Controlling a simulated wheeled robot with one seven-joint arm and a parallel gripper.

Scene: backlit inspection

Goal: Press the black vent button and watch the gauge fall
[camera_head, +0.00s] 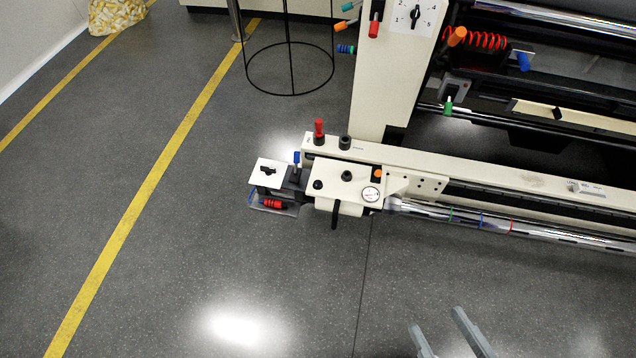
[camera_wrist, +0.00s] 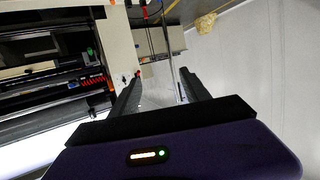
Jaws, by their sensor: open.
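A cream control panel (camera_head: 332,190) sits on the end of the machine's low beam in the head view. A small round white gauge (camera_head: 371,194) is at its right end; its needle is too small to read. Black round knobs or buttons stand on the panel, one near its middle (camera_head: 347,175) and one at its left (camera_head: 317,184). I cannot tell which is the vent button. My gripper (camera_head: 437,318) is open and empty, low in the head view, right of and below the panel, apart from it. Its fingers also show in the wrist view (camera_wrist: 160,88), spread apart.
A red-topped knob (camera_head: 319,130) and a black knob (camera_head: 345,142) stand on the beam. A white plate with a black switch (camera_head: 268,173) is left of the panel. A chromed bar (camera_head: 500,225) runs rightward. A wire stand (camera_head: 290,70) is behind. Floor before the panel is clear.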

